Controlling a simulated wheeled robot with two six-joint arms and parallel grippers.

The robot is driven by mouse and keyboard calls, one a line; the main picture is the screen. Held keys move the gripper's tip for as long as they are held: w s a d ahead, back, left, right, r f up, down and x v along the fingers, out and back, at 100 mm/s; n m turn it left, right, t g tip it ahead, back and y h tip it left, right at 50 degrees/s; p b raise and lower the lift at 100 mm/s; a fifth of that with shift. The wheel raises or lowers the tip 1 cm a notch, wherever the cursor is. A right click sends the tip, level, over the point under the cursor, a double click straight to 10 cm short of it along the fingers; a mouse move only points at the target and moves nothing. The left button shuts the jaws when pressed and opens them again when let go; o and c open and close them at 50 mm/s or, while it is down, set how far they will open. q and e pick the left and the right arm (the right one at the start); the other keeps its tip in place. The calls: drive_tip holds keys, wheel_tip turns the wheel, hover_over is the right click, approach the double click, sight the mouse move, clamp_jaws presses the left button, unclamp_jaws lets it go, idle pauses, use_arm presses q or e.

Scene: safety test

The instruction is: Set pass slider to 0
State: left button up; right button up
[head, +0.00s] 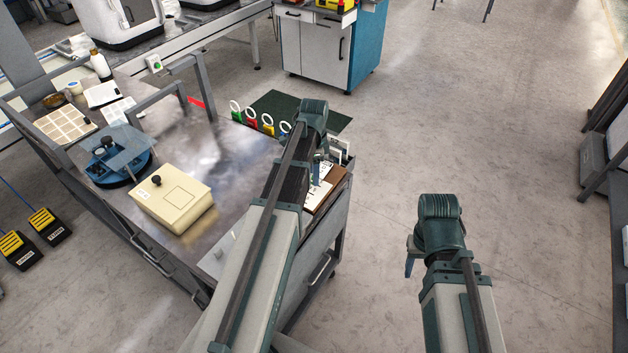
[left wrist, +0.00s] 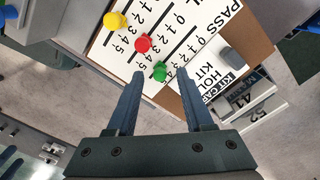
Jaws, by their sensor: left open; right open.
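A slider board (left wrist: 265,52) with a brown edge fills the upper left wrist view; it also shows in the head view (head: 328,190). It has number rows ending in 5 and the word PASS. A green knob (left wrist: 160,71) sits near the 5 end of the row that appears to be PASS. Red (left wrist: 143,43) and yellow (left wrist: 115,20) knobs sit on other rows. My left gripper (left wrist: 160,74) is open, its fingertips either side of the green knob in the picture; contact is unclear. In the head view it is over the board (head: 318,170). My right gripper (head: 410,265) is empty, over the floor.
The board lies at the right end of a metal table (head: 230,150). A cream box (head: 172,195), a blue round fixture (head: 118,155) and several coloured ring tags (head: 252,118) are on it. A grey block (left wrist: 232,58) stands on the board near the labels.

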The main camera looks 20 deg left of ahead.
use_arm(q)
drive_tip(key=shift+f, duration=0.15)
drive_tip(key=shift+c, duration=0.2)
clamp_jaws()
idle(0.9)
